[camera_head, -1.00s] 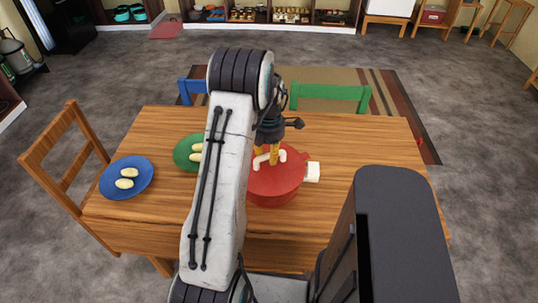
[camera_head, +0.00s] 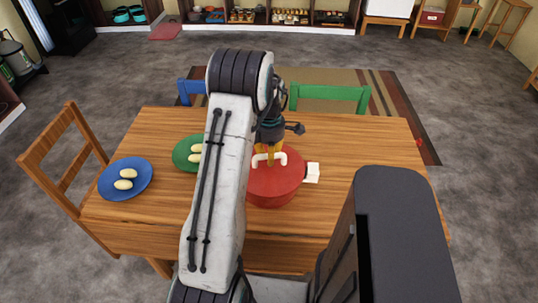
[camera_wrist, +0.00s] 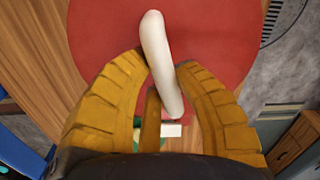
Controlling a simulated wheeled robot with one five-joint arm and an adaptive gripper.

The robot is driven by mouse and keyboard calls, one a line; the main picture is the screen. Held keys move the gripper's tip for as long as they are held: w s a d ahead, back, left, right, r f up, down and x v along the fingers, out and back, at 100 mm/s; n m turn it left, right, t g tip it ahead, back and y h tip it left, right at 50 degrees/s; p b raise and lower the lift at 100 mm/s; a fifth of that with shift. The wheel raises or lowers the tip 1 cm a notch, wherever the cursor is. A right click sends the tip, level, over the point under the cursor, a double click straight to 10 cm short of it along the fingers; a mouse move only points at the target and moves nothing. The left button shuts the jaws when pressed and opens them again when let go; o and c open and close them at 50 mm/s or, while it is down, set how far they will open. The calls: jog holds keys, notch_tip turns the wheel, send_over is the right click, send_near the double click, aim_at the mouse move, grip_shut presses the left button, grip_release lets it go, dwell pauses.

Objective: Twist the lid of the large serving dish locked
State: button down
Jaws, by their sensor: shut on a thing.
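The large serving dish (camera_head: 272,200) is red and round and stands on the wooden table, partly hidden by my arm. A cream side handle (camera_head: 312,172) sticks out at its right. Its red lid (camera_head: 288,180) sits on top with a cream bar handle (camera_head: 283,158). In the wrist view the lid (camera_wrist: 215,30) fills the upper middle, and its handle (camera_wrist: 157,45) runs between my yellow fingers. My gripper (camera_head: 268,158) is shut on the lid handle; it also shows in the wrist view (camera_wrist: 160,75). I cannot tell whether the lid is locked.
A blue plate (camera_head: 110,187) with two pale oval pieces is at the table's left. A green plate (camera_head: 182,160), partly behind my arm, holds similar pieces. Chairs stand at the left (camera_head: 62,150) and far side (camera_head: 330,92). The table's right side is clear.

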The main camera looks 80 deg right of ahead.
dwell(0.3)
jog(key=shift+m, duration=1.3)
jog(key=c, duration=0.9)
grip_release()
notch_tip(320, 180, up, 12)
